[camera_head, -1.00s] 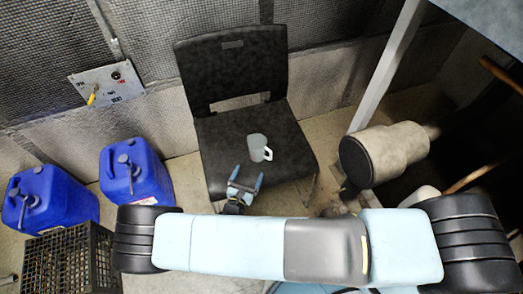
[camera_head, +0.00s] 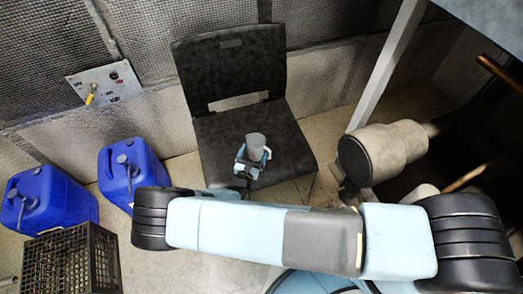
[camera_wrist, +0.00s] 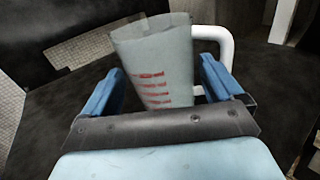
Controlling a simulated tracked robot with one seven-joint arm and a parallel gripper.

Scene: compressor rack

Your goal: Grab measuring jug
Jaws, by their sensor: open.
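The measuring jug (camera_head: 256,144) is a translucent grey cup standing on the seat of a black chair (camera_head: 283,140). In the wrist view the jug (camera_wrist: 157,62) shows red graduation marks and a white handle (camera_wrist: 222,40) on its right side. My gripper (camera_head: 252,163) is at the jug, on the near side of it. In the wrist view my gripper (camera_wrist: 170,85) is open, with one blue finger on each side of the jug. The right finger is below and close to the handle; I cannot tell if it touches. The jug's base is hidden behind the gripper body.
The chair's backrest (camera_head: 228,68) rises behind the jug. Two blue canisters (camera_head: 130,175) and a black crate (camera_head: 75,262) stand at the left. A beige cylinder (camera_head: 388,153) is at the right, near a pale post (camera_head: 388,65). The seat around the jug looks clear.

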